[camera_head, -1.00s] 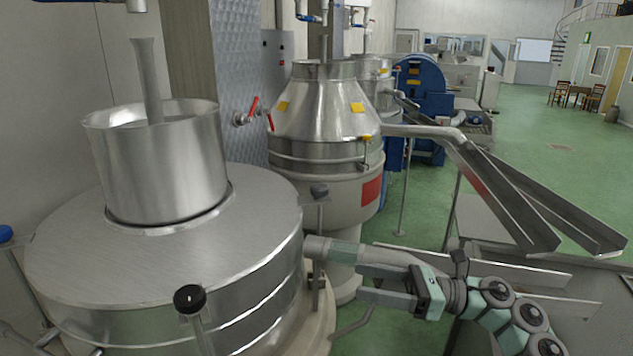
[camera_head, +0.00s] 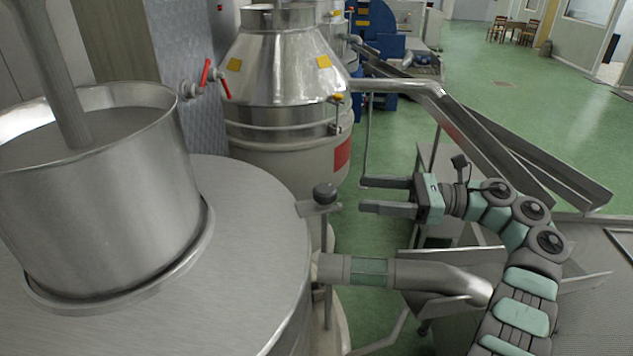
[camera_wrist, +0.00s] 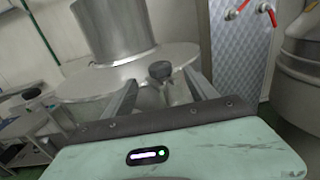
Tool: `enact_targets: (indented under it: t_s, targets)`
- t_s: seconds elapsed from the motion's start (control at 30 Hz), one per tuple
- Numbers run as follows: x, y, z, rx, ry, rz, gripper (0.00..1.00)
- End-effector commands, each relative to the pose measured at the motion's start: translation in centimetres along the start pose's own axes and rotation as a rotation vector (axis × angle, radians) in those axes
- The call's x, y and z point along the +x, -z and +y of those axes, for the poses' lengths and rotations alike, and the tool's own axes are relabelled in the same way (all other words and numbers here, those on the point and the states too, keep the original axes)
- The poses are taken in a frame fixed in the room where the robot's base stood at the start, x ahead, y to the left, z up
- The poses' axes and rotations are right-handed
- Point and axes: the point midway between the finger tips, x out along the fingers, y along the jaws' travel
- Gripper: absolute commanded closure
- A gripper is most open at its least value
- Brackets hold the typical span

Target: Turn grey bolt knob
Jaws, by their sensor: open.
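The grey bolt knob (camera_head: 324,193) is a dark grey round head on top of an upright metal rod, at the right rim of the steel machine lid (camera_head: 240,215). In the wrist view the knob (camera_wrist: 160,70) shows between and beyond my two fingers. My gripper (camera_head: 362,194) is open and empty. It lies just right of the knob in the head view, at about its height, with its fingers pointing at it. A gap shows between the fingertips and the knob. The wrist view also shows my gripper (camera_wrist: 158,82).
A steel hopper (camera_head: 100,190) stands on the lid. A pipe (camera_head: 400,272) runs out of the machine below my gripper. A conical steel tank (camera_head: 285,80) stands behind, with a red-handled valve (camera_head: 206,75) beside it and a sloping chute (camera_head: 470,125) to its right.

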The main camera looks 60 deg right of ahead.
Motion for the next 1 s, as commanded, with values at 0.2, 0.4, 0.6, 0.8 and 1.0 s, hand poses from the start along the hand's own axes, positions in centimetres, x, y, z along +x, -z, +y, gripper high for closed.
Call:
enact_targets:
  t_s: [0.2, 0.4, 0.6, 0.8, 1.0]
  targets:
    - [2.1, -0.1, 0.1, 0.000, -0.005, 0.001, 0.34]
    - [4.8, -0.1, 0.2, 0.001, -0.006, 0.002, 0.34]
    - [8.1, -0.2, 0.2, -0.001, -0.004, 0.002, 0.34]
    - [9.8, -0.1, 0.1, 0.000, -0.003, 0.000, 0.34]
    - [10.0, -0.1, 0.1, 0.000, -0.001, -0.001, 0.34]
